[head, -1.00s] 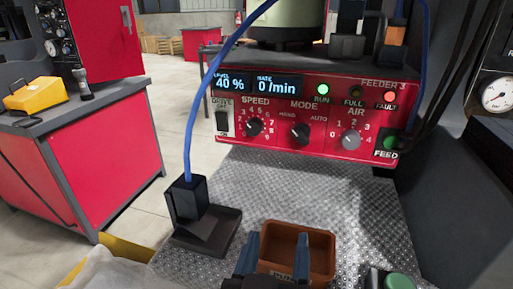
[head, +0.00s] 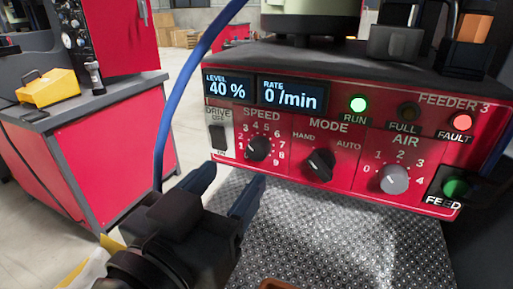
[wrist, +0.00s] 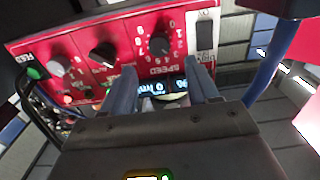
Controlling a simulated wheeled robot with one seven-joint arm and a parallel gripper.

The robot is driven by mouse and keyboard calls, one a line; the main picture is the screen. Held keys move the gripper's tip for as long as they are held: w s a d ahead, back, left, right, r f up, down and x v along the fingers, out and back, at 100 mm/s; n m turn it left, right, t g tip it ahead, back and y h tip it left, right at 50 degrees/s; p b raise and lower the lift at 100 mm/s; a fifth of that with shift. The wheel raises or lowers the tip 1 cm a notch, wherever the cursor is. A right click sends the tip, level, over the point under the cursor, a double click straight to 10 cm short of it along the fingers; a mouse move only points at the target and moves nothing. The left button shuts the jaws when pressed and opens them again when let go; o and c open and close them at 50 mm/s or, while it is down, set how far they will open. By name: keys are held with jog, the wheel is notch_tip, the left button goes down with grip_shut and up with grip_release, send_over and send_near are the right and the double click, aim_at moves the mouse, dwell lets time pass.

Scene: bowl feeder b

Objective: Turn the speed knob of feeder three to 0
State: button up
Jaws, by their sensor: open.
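The red panel marked FEEDER 3 (head: 330,185) fills the upper right of the head view. Its black SPEED knob (head: 259,148) sits at left on a numbered dial. Its exact pointer setting is too small to read surely. My gripper (head: 230,180) is open and empty, its two blue-grey fingers below and left of the knob, apart from it. In the upside-down wrist view, the SPEED knob (wrist: 160,45) shows beyond and between my fingertips (wrist: 164,75). The displays (head: 265,94) read LEVEL 40 % and RATE 0/min.
A DRIVE switch (head: 217,138) is left of the knob; the MODE knob (head: 319,165) and grey AIR knob (head: 394,179) are right. RUN (head: 358,103) glows green, FAULT (head: 461,122) red. A blue hose (head: 172,120) runs left of the panel. The metal plate (head: 310,240) below looks largely bare.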

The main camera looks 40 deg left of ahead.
aim_at(255, 151)
jog(key=x, duration=0.7)
jog(key=shift+d, duration=0.1)
jog(key=c, duration=1)
